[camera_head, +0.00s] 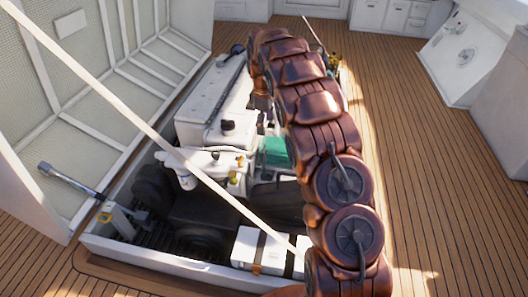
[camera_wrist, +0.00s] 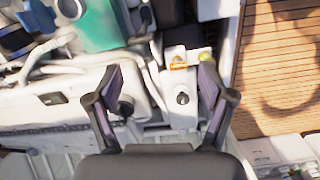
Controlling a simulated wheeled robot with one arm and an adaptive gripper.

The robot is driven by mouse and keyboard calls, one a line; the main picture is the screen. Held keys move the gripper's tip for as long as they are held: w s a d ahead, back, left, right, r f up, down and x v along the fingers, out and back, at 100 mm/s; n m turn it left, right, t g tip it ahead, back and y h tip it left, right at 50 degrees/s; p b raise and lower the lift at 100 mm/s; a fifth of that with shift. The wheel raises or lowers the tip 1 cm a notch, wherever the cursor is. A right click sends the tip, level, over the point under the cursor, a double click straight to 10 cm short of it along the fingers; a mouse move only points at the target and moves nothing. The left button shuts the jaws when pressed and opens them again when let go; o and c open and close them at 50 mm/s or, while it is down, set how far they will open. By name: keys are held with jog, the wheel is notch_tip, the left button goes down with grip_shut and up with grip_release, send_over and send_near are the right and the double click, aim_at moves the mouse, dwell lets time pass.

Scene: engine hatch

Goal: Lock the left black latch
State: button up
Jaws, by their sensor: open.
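In the wrist view my gripper (camera_wrist: 159,72) is open, with its two dark fingers spread wide and nothing held between them. A round black knob or latch (camera_wrist: 183,98) sits on a white housing between the fingers, nearer the right one. Another black knob (camera_wrist: 125,104) shows beside the left finger, partly overlapped by it. A flatter black piece (camera_wrist: 52,98) lies further left on the white surface. I cannot tell which is the left black latch or whether it is locked. In the head view black knobs (camera_head: 227,126) show on the white engine cover (camera_head: 228,98); my arm hides much of the area.
The raised hatch lid (camera_head: 75,65) stands left of the engine bay, with a metal strut (camera_head: 72,183). A white diagonal bar crosses the head view. A white box with dark straps (camera_head: 245,246) sits at the near edge. Wooden deck (camera_head: 440,150) on the right is free.

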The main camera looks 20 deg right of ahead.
jog(key=n+b, duration=0.2)
send_over(264, 149)
notch_tip(264, 149, down, 8)
jog(key=shift+w+f, duration=0.1)
jog(key=shift+f, duration=3.95)
jog(key=c, duration=1.2)
